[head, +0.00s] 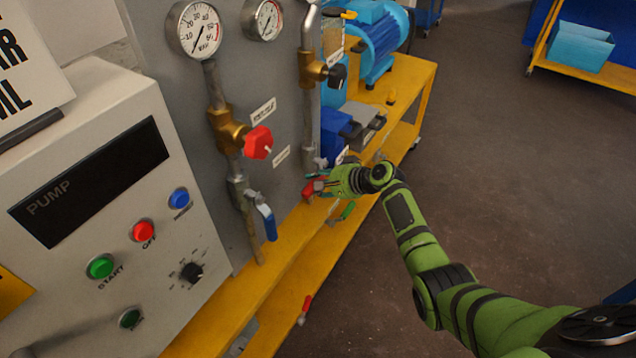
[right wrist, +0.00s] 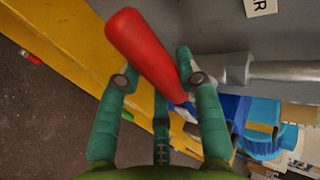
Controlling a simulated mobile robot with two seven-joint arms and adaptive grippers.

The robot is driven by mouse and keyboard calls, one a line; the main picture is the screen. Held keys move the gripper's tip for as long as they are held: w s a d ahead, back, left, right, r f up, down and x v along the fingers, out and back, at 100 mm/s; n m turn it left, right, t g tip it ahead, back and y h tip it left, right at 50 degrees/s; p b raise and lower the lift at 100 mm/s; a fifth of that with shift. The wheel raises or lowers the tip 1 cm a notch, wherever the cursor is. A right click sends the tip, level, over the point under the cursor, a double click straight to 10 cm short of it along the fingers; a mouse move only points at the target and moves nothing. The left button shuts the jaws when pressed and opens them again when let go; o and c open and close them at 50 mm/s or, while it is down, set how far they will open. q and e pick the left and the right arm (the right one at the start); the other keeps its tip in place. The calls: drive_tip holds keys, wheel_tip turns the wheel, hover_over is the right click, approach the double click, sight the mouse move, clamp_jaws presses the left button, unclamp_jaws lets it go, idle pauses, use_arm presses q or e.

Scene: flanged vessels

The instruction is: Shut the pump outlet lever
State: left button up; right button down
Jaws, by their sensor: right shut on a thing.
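A red lever handle (head: 308,190) sits at the lower end of a vertical grey pipe (head: 312,125) on the panel. My right gripper (head: 315,184) is at this handle, its green fingers on either side of it. In the right wrist view the thick red handle (right wrist: 138,42) lies between the fingertips (right wrist: 160,80), slanting across the picture at an angle to the pipe (right wrist: 285,71). The gripper is shut on it. The lever's pivot is largely hidden by the fingers, and its label is too small to read. My left gripper is not in view.
A blue-handled lever (head: 267,222) hangs on the neighbouring pipe, below a red knob (head: 258,142). A green lever (head: 347,211) and another red lever (head: 306,306) are low by the yellow bench (head: 405,85).

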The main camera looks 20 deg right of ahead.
drive_tip(key=c, duration=0.8)
unclamp_jaws()
drive_tip(key=v, duration=1.2)
drive_tip(key=shift+r, duration=0.1)
